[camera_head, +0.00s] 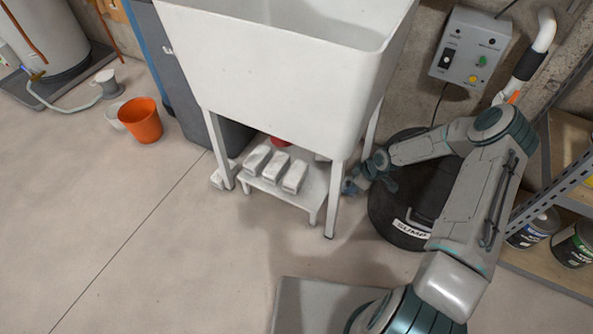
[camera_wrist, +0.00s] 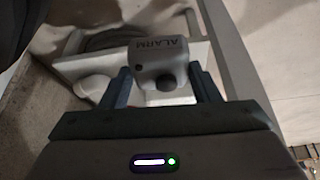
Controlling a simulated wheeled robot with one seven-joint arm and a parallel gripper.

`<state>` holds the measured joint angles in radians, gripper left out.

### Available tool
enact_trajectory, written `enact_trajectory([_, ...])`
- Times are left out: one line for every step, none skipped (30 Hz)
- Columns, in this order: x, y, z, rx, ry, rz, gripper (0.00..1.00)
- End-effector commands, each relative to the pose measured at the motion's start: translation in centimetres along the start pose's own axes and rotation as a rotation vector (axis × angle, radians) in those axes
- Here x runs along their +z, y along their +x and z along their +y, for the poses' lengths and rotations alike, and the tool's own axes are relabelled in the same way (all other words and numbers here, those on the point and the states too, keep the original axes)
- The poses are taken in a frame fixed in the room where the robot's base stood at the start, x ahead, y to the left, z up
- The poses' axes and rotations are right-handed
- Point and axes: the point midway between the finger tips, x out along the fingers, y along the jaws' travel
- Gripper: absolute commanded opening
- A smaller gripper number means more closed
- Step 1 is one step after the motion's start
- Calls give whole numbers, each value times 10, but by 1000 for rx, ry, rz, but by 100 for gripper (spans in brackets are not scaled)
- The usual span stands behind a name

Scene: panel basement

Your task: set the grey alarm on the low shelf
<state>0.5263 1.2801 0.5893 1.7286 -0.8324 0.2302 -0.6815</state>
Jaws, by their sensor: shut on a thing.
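The grey alarm (camera_wrist: 158,58), a rounded block marked ALARM with a dark round part below, sits between the two fingers of my gripper (camera_wrist: 160,86) in the wrist view. The fingers are shut on it. In the head view my gripper (camera_head: 351,185) is low beside the right front leg of the white tub, just right of the low shelf (camera_head: 313,194). I cannot make out the alarm there. The low shelf is a small white stand under the tub, with several whitish blocks (camera_head: 275,165) on it. Its right end looks bare.
The white utility tub (camera_head: 270,75) overhangs the shelf, and its leg (camera_head: 334,200) stands between shelf and gripper. A black sump lid (camera_head: 395,235) lies under my arm. A grey control box (camera_head: 470,47) hangs on the wall. An orange bucket (camera_head: 141,120) stands left; the floor in front is clear.

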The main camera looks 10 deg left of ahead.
Motion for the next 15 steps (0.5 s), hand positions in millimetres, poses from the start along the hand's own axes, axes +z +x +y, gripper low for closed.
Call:
enact_trajectory([2, 12, -1, -10, -20, 3, 30])
enact_trajectory([2, 15, -2, -14, -33, 2, 30])
enact_trajectory([2, 18, -2, -20, -46, 1, 30])
enact_trajectory([1, 20, -2, -22, -54, 2, 30])
enact_trajectory([0, 23, -3, -24, -60, 2, 30])
enact_trajectory([-3, 27, -3, -26, -66, 1, 30])
enact_trajectory([-6, 31, -4, -28, -69, 1, 30])
enact_trajectory([-9, 36, -5, -29, -72, 1, 30])
enact_trajectory([-14, 42, -5, -29, -72, 0, 30])
enact_trajectory([-19, 48, -6, -29, -73, 0, 30])
enact_trajectory([-24, 55, -7, -29, -73, 0, 30])
enact_trajectory([-31, 64, -8, -30, -72, 0, 30])
enact_trajectory([-36, 70, -8, -29, -72, 0, 30])
enact_trajectory([-41, 75, -9, -29, -72, 0, 30])
enact_trajectory([-47, 82, -8, -28, -72, 0, 30])
